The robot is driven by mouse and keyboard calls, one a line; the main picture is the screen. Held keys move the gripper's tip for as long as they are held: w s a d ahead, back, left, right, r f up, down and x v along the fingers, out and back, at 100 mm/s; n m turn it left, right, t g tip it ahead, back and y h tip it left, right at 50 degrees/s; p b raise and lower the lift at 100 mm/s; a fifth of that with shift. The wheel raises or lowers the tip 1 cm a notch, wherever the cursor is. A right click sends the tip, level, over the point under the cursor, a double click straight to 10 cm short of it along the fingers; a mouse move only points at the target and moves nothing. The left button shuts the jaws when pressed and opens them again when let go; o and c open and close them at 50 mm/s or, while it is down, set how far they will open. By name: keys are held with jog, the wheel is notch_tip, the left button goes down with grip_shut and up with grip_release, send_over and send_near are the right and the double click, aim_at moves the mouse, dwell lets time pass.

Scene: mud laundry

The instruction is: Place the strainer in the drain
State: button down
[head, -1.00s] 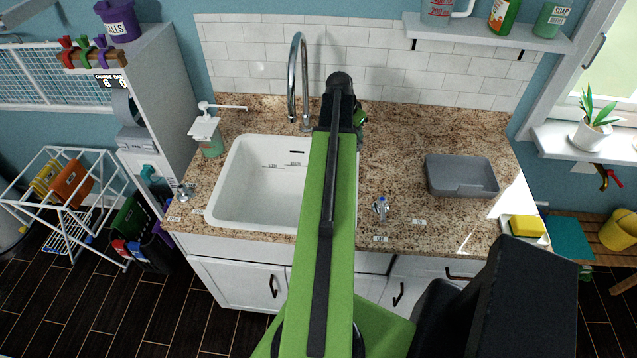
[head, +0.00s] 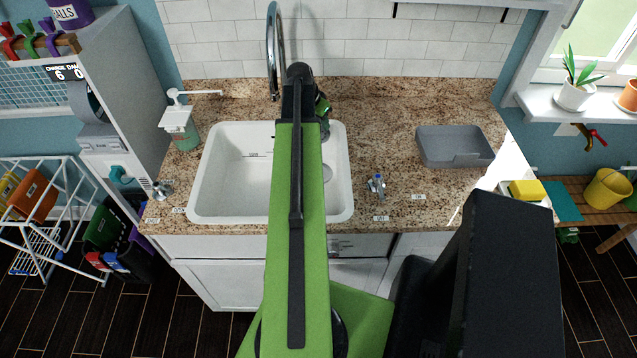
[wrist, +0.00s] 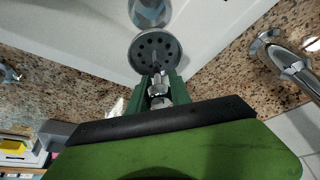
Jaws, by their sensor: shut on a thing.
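My gripper (wrist: 158,88) is shut on the stem of the strainer (wrist: 154,50), a round grey metal disc with holes. In the wrist view the strainer is held out in front of the drain (wrist: 150,12), a metal ring in the white sink; the two look close, but I cannot tell the height between them. There my arm hides the strainer and most of the gripper, which is at the sink's back right.
A chrome faucet (head: 272,50) rises behind the sink. A soap dispenser (head: 180,125) stands at the sink's left. A small tap handle (head: 376,184) is right of the sink, and a grey tub (head: 455,147) is farther right. The counter between them is mostly clear.

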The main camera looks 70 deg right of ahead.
notch_tip(320, 180, down, 10)
jog(key=b, duration=0.6)
jog(key=shift+a+r+m, duration=0.2)
jog(key=shift+r+m, duration=0.05)
jog(key=shift+m, duration=0.05)
notch_tip(320, 180, down, 10)
jog(key=b, duration=1)
jog(key=shift+w+f+b, duration=0.1)
jog(key=shift+b, duration=0.25)
jog(key=shift+r, duration=0.25)
jog(key=shift+f, duration=0.25)
jog(key=c, duration=1.2)
grip_release()
jog(key=shift+r, duration=0.1)
